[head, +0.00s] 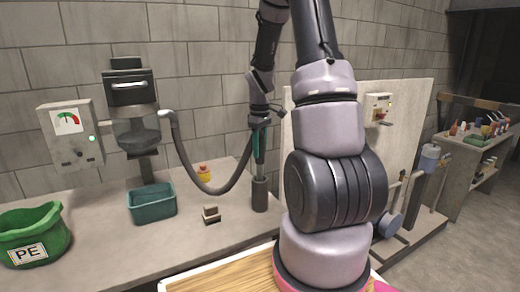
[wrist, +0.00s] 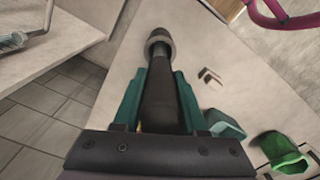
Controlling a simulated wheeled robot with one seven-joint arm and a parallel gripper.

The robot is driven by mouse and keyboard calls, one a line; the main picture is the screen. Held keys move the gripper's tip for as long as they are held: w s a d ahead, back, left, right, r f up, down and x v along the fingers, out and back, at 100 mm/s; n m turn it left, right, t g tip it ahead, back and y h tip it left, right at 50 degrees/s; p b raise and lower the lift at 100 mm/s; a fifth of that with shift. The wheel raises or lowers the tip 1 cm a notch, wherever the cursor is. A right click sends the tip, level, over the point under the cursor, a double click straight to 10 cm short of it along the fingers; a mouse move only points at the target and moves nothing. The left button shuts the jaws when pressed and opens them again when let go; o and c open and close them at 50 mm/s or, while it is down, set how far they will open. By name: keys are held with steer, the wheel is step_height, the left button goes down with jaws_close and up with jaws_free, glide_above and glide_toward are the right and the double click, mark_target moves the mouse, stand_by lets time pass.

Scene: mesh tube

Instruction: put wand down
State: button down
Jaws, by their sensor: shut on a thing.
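My gripper (head: 259,150) points down over the bench, and its teal fingers are shut on the dark wand (wrist: 160,100). In the wrist view the wand runs lengthwise between the fingers. Its far end meets a grey round piece (wrist: 158,38). In the head view a dark grey upright cylinder (head: 260,195) stands on the bench right below the fingers, in line with the wand. I cannot tell how deep the wand sits in it. A black hose (head: 205,188) loops from a grey bent pipe up towards my gripper.
A teal bin (head: 152,203), a small brown block (head: 211,214) and a yellow-red item (head: 204,172) are on the bench (head: 105,235) to the left. A green PE tub (head: 35,235) is at far left. A gauge box (head: 72,135) stands behind. An upright panel (head: 415,115) is at right.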

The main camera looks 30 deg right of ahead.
steer(key=shift+f, duration=0.15)
steer(key=shift+c, duration=2.3)
jaws_free()
step_height(320, 180, up, 12)
steer(key=s+a+r+m+t+y, duration=0.1)
steer(key=s+a+r+m+t, duration=0.2)
steer(key=s, duration=0.7)
steer(key=s+a+r+m+t+y, duration=0.1)
steer(key=s+a+r+m+t, duration=0.3)
steer(key=s+a+r+m, duration=0.3)
steer(key=s+a+r, duration=0.2)
steer(key=a+r, duration=0.1)
steer(key=r, duration=0.1)
steer(key=shift+s+a, duration=0.2)
steer(key=shift+s, duration=0.2)
